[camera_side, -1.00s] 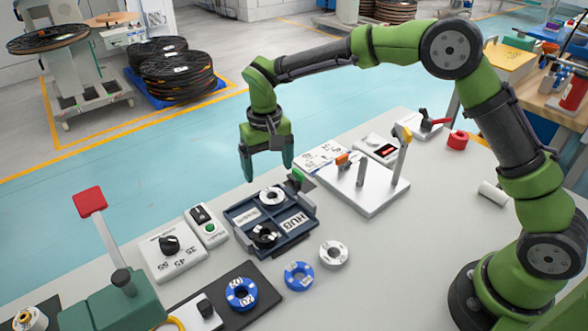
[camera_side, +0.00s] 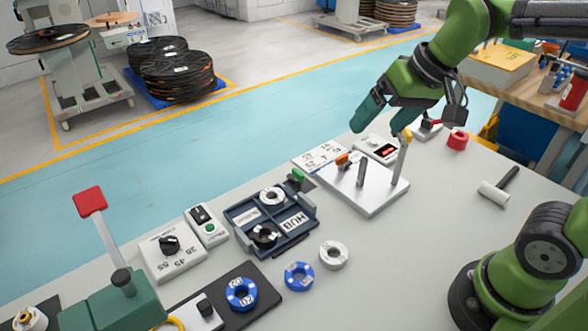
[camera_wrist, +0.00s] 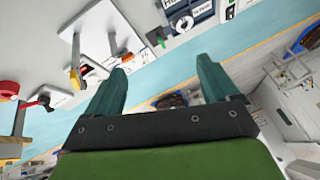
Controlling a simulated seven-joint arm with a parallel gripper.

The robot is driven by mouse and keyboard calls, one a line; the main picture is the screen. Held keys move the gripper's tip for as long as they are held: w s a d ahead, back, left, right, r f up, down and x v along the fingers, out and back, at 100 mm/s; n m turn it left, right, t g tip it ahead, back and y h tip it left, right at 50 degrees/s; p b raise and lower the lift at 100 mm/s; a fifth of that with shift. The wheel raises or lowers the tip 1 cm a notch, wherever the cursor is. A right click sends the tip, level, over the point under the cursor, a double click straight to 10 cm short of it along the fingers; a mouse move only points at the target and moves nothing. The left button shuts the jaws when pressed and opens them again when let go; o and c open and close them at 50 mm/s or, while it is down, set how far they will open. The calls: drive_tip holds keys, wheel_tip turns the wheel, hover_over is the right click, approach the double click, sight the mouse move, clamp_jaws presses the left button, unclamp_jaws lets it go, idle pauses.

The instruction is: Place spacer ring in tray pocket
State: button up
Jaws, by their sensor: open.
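A dark blue tray (camera_side: 286,241) lies on the grey table in the side view. A white ring (camera_side: 272,196) sits in its far pocket, and a black hub (camera_side: 264,236) sits in its near-left pocket. One label reads HUB; the other is too small to read. A second white ring (camera_side: 333,255) lies on the table right of the tray. I cannot tell which white ring is called the spacer. My gripper (camera_side: 382,118) is open and empty, raised and tilted beyond the metal plate, away from both rings. In the wrist view its fingers (camera_wrist: 160,70) stand apart with nothing between.
A metal plate with upright posts (camera_side: 375,198) stands right of the tray. Two blue rings (camera_side: 299,276) (camera_side: 241,294) lie near the front. A dial box (camera_side: 172,258) and a switch box (camera_side: 207,227) stand left of the tray.

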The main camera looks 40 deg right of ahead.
drive_tip(key=s+d+f+t, duration=0.1)
drive_tip(key=s+f, duration=0.1)
drive_tip(key=s, duration=0.4)
drive_tip(key=shift+d+m+t, duration=0.35)
drive_tip(key=shift+m+t, duration=0.05)
